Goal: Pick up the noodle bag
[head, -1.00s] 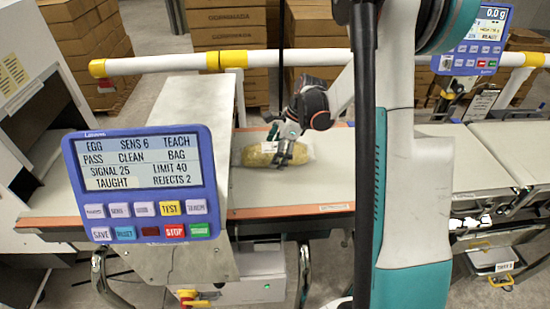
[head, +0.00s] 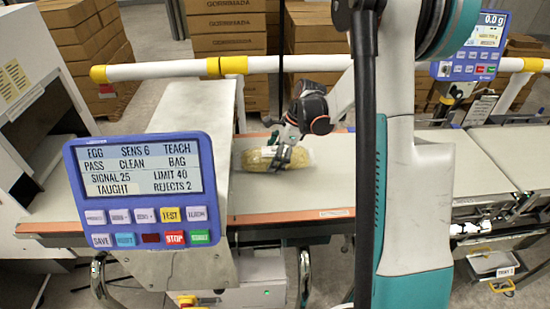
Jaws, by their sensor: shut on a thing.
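The noodle bag (head: 262,160), a clear pack with yellowish contents, lies lengthwise at the belt (head: 270,195), just right of the detector housing. My gripper (head: 288,158) comes down on it from above and is shut on its right part. The fingers hide some of the bag. I cannot tell whether the bag touches the belt or is slightly above it.
A blue control panel (head: 143,190) stands in front at left, beside the grey detector housing (head: 185,125). A white guard rail (head: 290,61) runs behind the belt. A second display (head: 478,42) stands at the right. The belt right of the bag is clear.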

